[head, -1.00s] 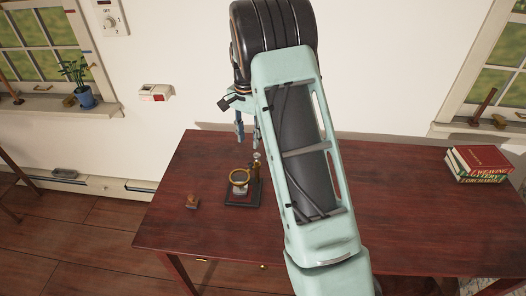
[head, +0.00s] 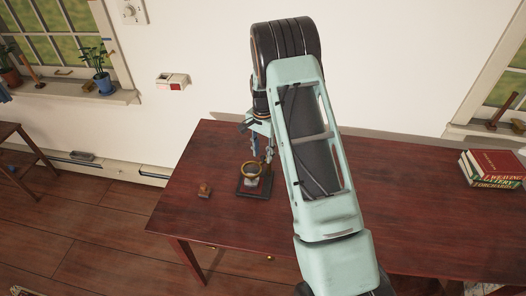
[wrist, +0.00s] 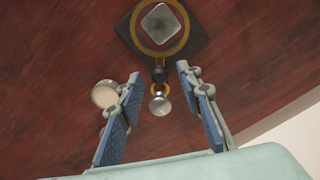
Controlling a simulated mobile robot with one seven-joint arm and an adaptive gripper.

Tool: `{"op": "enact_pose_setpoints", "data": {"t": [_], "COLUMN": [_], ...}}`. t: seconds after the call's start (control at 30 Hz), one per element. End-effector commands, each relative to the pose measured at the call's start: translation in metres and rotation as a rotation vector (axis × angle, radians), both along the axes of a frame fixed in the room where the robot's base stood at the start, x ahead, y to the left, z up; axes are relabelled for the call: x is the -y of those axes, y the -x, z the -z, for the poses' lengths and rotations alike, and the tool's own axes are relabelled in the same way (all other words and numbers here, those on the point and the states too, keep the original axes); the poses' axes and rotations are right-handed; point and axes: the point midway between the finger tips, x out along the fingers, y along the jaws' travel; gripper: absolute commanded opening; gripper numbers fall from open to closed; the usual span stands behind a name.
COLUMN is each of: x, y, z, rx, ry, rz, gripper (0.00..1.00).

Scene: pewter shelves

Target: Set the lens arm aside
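The lens arm (head: 251,163) shows as a brass-coloured ring on a small stand with a dark square base (head: 250,190), near the table's left end. In the wrist view the ring (wrist: 132,28) lies over the base around a pale square piece (wrist: 159,24). In the head view my gripper (head: 262,147) is just above and behind the stand.
A round cream-topped thing (wrist: 105,94) shows beside the left finger in the wrist view. Books (head: 494,168) lie at the right. The table's middle is partly hidden by my arm.

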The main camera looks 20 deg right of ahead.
Motion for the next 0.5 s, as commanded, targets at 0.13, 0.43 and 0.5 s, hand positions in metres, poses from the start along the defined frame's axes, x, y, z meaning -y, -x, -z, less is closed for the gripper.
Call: {"op": "enact_pose_setpoints", "data": {"t": [0.13, 0.43, 0.5], "x": [-0.0001, -0.0001, -0.0001], "y": [-0.0003, -0.0002, -0.0001], "z": [0.0008, 0.0004, 0.0004], "rx": [0.001, 0.000, 0.000], "ry": [-0.001, 0.000, 0.000], "rz": [0.000, 0.000, 0.000], "gripper": [0.33, 0.11, 0.03]}}
